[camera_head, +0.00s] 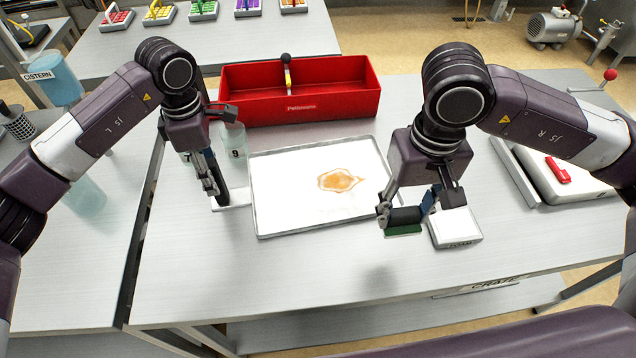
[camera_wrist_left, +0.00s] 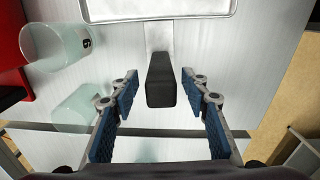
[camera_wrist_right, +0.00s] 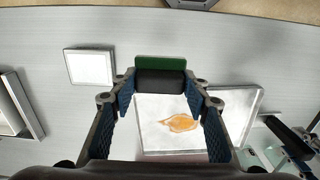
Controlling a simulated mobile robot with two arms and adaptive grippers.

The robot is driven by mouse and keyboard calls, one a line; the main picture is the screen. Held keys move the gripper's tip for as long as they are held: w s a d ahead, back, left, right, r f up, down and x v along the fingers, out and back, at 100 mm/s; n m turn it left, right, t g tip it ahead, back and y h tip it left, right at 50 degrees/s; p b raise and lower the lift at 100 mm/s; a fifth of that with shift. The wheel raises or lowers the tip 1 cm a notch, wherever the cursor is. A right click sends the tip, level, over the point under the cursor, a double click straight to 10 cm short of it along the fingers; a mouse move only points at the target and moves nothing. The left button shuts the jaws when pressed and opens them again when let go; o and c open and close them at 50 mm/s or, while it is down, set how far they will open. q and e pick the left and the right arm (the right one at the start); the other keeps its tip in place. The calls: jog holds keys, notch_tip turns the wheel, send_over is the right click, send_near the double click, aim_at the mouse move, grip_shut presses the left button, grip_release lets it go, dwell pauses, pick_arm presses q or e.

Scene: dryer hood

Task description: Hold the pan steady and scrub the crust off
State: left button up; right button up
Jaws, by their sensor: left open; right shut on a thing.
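The pan (camera_head: 285,205) is a shallow, pale rectangular tray lying flat on the table, with an orange-brown crust (camera_head: 340,181) right of its middle. Its black handle (camera_wrist_left: 160,85) sticks out from its left side on a metal tab. My left gripper (camera_head: 212,185) is open at the handle; in the left wrist view its fingers stand on either side of the handle, with gaps. My right gripper (camera_wrist_right: 160,92) is shut on a scrubber with a black grip and a green pad (camera_wrist_right: 160,63). It holds the scrubber just off the pan's right front corner, apart from the crust.
A small white square dish (camera_head: 456,226) stands right of the scrubber. A red box (camera_head: 330,95) stands behind the pan. A clear glass marked 9 (camera_wrist_left: 55,45) is close to my left gripper. A white board with a red item (camera_head: 560,172) lies far right.

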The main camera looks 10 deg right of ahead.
pick_arm(q)
notch_tip(320, 180, down, 6)
jog(key=shift+b, duration=1.15)
pick_arm(e)
notch_tip(320, 180, down, 3)
jog(key=shift+r, duration=0.15)
pick_arm(q)
grip_shut()
jog(key=shift+s+f, duration=0.2)
pick_arm(e)
jog(key=shift+s, duration=0.1)
dwell(0.5)
